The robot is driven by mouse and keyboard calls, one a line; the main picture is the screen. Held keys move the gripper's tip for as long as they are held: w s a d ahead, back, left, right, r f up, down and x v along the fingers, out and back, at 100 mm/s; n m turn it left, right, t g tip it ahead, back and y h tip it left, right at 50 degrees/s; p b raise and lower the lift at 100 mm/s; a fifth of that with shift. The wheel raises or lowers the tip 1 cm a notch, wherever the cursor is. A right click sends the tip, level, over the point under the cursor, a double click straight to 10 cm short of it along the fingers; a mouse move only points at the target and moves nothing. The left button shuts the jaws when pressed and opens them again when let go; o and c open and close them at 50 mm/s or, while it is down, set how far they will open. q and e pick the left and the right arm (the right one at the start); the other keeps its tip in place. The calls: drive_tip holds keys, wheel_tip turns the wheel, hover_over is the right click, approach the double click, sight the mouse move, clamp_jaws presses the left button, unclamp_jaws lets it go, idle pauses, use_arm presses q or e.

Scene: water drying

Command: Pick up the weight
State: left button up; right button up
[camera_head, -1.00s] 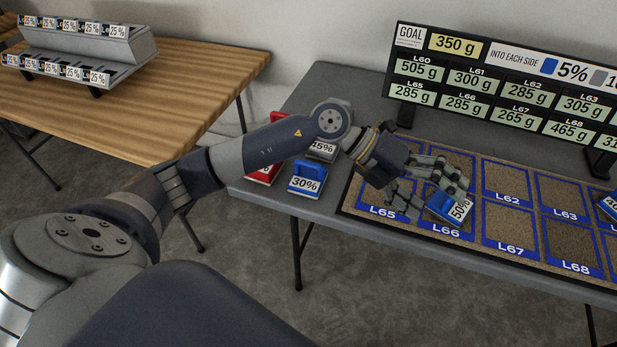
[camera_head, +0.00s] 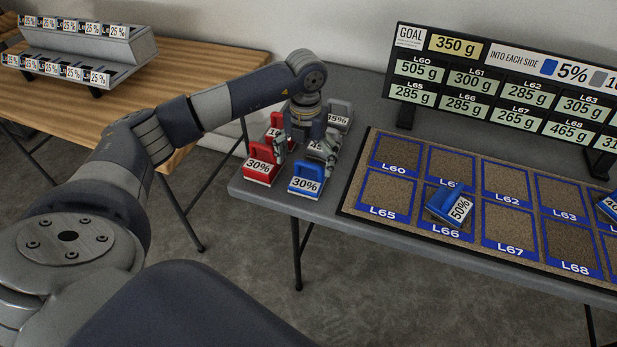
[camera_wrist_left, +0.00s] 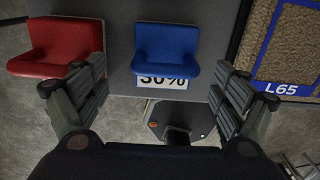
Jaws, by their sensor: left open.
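Several labelled weights stand at the left end of the grey table. A blue weight (camera_head: 305,181) marked 30% stands at the front corner. It also shows in the left wrist view (camera_wrist_left: 166,47), top centre, ahead of the fingers. A red weight (camera_head: 261,166) marked 30% stands to its left and shows in the wrist view too (camera_wrist_left: 60,47). My left gripper (camera_head: 306,149) is open and empty, pointing down among the weights, just behind the blue one. It partly hides a grey weight there. Another blue weight (camera_head: 443,201), marked 50%, lies tilted on the mat around L66. My right gripper is not in view.
The mat (camera_head: 350,208) with squares such as L65 (camera_head: 386,195) lies to the right. A goal board (camera_head: 487,92) reading 350 g stands behind it. A wooden table (camera_head: 195,75) with a grey rack (camera_head: 97,42) is at the left.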

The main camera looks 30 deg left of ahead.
sight(309, 177)
use_arm(q)
drive_tip(key=f, duration=0.3)
drive_tip(key=f+p, duration=0.1)
drive_tip(key=f, duration=0.1)
drive_tip(key=shift+w+d+f, duration=0.15)
drive_tip(key=shift+d+f, duration=0.1)
drive_tip(key=shift+f, duration=0.05)
drive_tip(key=c, duration=1.3)
